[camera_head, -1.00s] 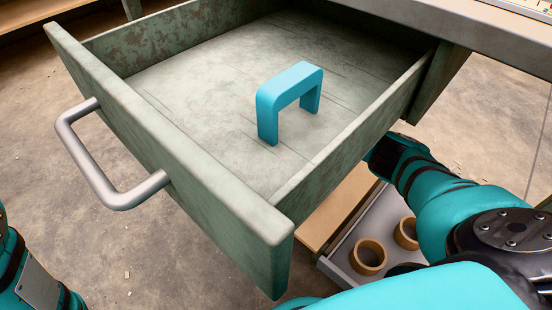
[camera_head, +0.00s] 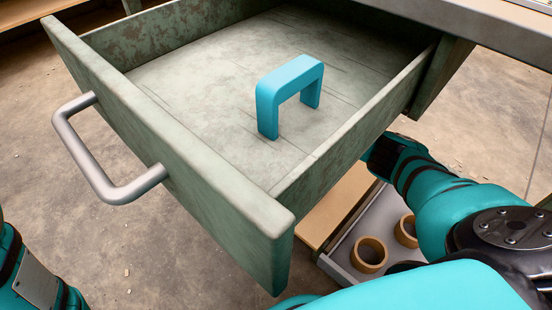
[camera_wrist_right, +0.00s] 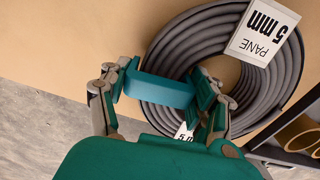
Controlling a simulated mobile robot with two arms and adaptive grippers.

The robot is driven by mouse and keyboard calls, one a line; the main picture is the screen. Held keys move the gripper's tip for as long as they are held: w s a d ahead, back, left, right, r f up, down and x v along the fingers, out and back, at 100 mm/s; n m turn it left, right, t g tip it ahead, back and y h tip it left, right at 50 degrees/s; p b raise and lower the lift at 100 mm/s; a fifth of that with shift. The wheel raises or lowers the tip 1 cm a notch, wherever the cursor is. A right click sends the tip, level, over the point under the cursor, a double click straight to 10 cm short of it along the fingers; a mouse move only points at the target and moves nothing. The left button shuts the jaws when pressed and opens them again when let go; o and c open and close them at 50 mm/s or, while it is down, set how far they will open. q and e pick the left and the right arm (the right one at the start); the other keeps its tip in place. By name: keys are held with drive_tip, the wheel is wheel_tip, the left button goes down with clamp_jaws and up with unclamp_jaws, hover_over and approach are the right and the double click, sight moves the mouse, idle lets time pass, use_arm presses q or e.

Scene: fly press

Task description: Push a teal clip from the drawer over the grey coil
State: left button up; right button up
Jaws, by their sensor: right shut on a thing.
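A teal clip (camera_head: 290,85) with two legs stands in the open drawer (camera_head: 180,130) in the head view. My right gripper (camera_wrist_right: 162,88) is shut on another teal clip (camera_wrist_right: 158,89), held crosswise between its fingers in the right wrist view. The grey coil (camera_wrist_right: 276,85) lies behind that clip as a wound ring with a dark-edged hole. The clip overlaps the coil's left part in the picture; I cannot tell whether they touch. In the head view my right arm goes under the drawer and its gripper is hidden. Only part of my left arm shows, without its gripper.
The drawer's metal handle (camera_head: 115,195) juts out at the left. The coil lies on a tan board (camera_wrist_right: 80,45). A grey tray (camera_head: 345,262) with brown rolls (camera_head: 369,255) stands beside it.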

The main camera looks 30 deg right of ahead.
drive_tip(key=shift+f, duration=0.35)
idle(0.3)
drive_tip(key=o, duration=1)
drive_tip(key=shift+o, duration=1)
drive_tip(key=shift+r, duration=0.1)
